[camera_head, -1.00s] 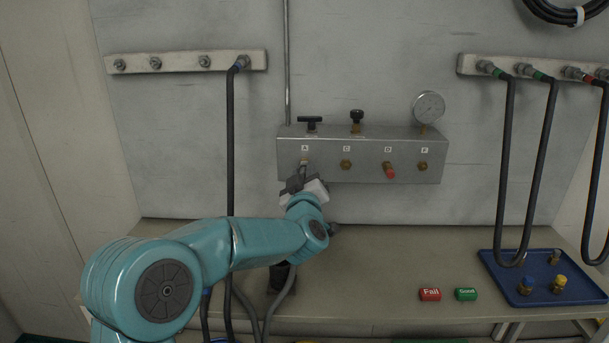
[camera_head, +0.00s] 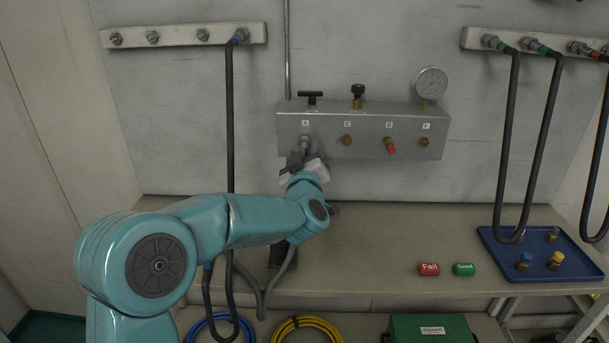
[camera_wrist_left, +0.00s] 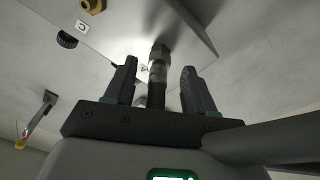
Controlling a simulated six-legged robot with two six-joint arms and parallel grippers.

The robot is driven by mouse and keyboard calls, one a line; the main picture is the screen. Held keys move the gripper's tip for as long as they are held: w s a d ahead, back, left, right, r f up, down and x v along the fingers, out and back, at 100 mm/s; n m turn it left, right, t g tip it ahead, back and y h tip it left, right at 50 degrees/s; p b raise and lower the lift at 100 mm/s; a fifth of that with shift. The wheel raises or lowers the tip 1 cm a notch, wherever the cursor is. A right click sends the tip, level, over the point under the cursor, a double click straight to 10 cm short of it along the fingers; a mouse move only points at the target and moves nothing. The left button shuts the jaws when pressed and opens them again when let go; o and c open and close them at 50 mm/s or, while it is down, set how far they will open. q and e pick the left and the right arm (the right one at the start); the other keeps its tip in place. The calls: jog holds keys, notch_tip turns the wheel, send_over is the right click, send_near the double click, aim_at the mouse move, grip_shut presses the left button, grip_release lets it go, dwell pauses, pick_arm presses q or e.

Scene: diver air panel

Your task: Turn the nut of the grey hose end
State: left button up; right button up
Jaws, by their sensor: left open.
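The grey hose end (camera_head: 306,144) is at port A of the metal panel (camera_head: 360,115). In the left wrist view the hose end (camera_wrist_left: 157,72) shows as a metal nut with a dark section below it, up against the panel's underside. My left gripper (camera_head: 304,160) is just below port A, partly hidden by its own wrist. In the left wrist view the open fingers of the left gripper (camera_wrist_left: 160,88) stand on either side of the hose end, with a gap visible at each side. A grey hose (camera_head: 277,278) hangs below my left arm. My right gripper is not in view.
The panel has more ports, one with a red piece (camera_head: 391,148), and a gauge (camera_head: 431,83). The bench (camera_head: 400,230) holds a red Fail block (camera_head: 428,269), a green Good block (camera_head: 464,269) and a blue tray (camera_head: 500,262). A black hose (camera_head: 230,120) hangs left of the panel.

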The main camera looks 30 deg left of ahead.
pick_arm(q)
jog(key=b+v, duration=0.2)
jog(key=v, duration=1.3)
jog(key=shift+d+f, duration=0.1)
